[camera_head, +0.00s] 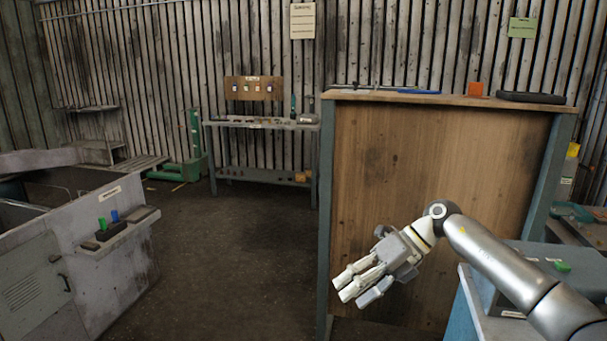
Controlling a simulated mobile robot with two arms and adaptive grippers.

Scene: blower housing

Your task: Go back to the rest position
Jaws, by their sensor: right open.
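My right gripper (364,284) is in the lower right of the head view, its arm coming in from the right edge. It is open and empty, fingers pointing down and left. It hangs in front of the wooden panel of a tall workbench (430,170) and touches nothing that I can see. My left gripper is not in the view.
A blue-grey cabinet (490,322) with a green button lies below my right arm. A far bench (262,124) stands by the wall. The middle floor (235,245) is clear.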

